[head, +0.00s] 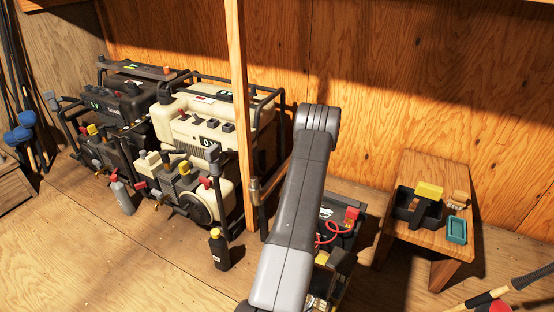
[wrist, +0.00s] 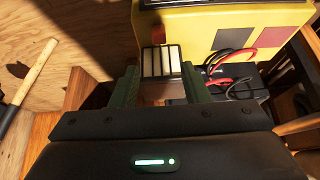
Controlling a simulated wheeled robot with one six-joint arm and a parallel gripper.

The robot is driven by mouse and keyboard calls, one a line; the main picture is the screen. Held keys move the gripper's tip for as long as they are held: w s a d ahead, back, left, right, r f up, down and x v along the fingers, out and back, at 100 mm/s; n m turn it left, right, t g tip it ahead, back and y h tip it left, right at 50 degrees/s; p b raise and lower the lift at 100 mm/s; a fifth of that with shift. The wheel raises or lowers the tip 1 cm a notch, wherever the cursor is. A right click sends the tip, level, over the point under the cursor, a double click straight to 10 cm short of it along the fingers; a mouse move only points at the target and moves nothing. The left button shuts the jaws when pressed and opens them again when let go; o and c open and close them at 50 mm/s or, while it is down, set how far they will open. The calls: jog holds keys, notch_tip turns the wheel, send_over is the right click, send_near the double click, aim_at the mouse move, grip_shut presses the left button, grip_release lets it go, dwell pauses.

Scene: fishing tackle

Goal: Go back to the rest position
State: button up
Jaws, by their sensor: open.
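My gripper (wrist: 154,88) shows in the wrist view with its two green fingers apart. A small dark-framed piece with pale bars (wrist: 161,62) appears beyond and between the fingertips; I cannot tell whether it touches them. A yellow box (wrist: 225,30) with a grey and a dark red square lies just beyond the fingers. In the head view my grey arm stands in the middle, and my gripper is hidden behind or below it.
A wooden stool (head: 410,243) at the right carries a black tray (head: 418,212), a yellow block (head: 429,191) and a teal dish (head: 456,230). Cream (head: 215,110) and black (head: 125,105) machines stand at the left. A black bottle (head: 219,250) stands on the floor. A wooden post (head: 238,90) rises left of my arm.

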jog(key=b+x, duration=0.3)
jog(key=x, duration=0.7)
jog(key=shift+d, duration=0.1)
jog(key=shift+r, duration=0.1)
jog(key=p+v, duration=0.5)
jog(key=v, duration=0.9)
jog(key=b+x, duration=0.5)
jog(key=x, duration=0.9)
jog(key=shift+w+f, duration=0.1)
jog(key=shift+f, duration=0.25)
jog(key=shift+w+r, duration=0.1)
jog(key=shift+r, duration=0.2)
jog(key=shift+w+d+g+y, duration=0.3)
jog(key=shift+g+y, duration=0.3)
jog(key=shift+g, duration=0.2)
jog(key=shift+w+d+r+g+y+p, duration=0.1)
jog(key=shift+r+g+y+p, duration=0.25)
jog(key=shift+p, duration=0.55)
jog(key=shift+f+g+p, duration=0.1)
jog(key=shift+g+p, duration=0.15)
jog(key=shift+p, duration=0.6)
